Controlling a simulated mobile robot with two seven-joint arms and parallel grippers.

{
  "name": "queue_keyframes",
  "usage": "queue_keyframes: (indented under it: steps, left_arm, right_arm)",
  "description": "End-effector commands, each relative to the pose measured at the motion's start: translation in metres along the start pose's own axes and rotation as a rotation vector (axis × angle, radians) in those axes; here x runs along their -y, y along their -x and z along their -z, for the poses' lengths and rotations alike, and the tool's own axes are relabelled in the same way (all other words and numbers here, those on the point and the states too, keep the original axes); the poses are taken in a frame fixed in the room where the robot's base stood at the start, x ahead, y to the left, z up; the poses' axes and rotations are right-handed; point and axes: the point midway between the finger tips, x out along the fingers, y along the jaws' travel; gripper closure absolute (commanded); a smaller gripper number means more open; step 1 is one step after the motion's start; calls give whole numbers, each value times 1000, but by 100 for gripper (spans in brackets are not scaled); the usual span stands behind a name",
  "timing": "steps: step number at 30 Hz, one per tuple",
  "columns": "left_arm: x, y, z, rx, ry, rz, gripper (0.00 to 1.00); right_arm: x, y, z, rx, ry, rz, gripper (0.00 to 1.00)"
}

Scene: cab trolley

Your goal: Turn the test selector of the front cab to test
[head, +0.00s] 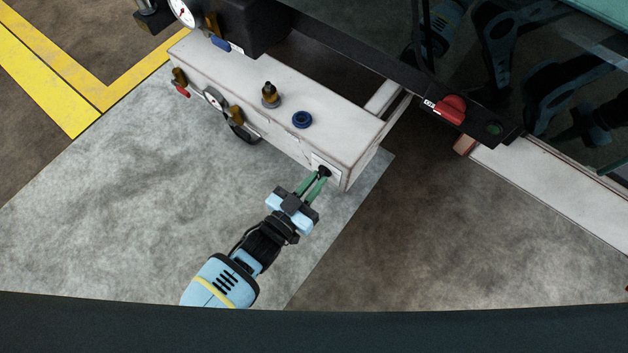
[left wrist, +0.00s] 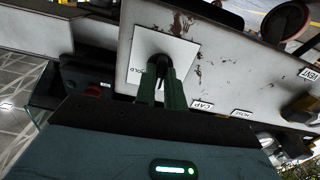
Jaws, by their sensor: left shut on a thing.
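The test selector (head: 324,170) is a small black knob on a white label plate at the right end of the front face of a white beam (head: 290,95). My left gripper (head: 318,178) reaches it from below in the head view, with its green fingers shut on the knob. The left wrist view shows the black knob (left wrist: 161,66) between the green fingers, in front of the white plate (left wrist: 178,50). Part of the plate's lettering is hidden; "OLD" can be read at its lower left. My right gripper is not in view.
The grey floor in front is clear.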

Motion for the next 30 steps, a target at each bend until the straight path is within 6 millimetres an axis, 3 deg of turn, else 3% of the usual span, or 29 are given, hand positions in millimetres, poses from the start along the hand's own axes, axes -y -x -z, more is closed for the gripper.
queue_keyframes:
  steps: [18, 30]
  left_arm:
    - [0, 1, -1, 2, 585, 0, 100]
    - [0, 1, -1, 1, 883, 0, 100]
  right_arm:
    - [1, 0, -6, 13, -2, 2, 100]
    - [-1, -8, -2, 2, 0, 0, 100]
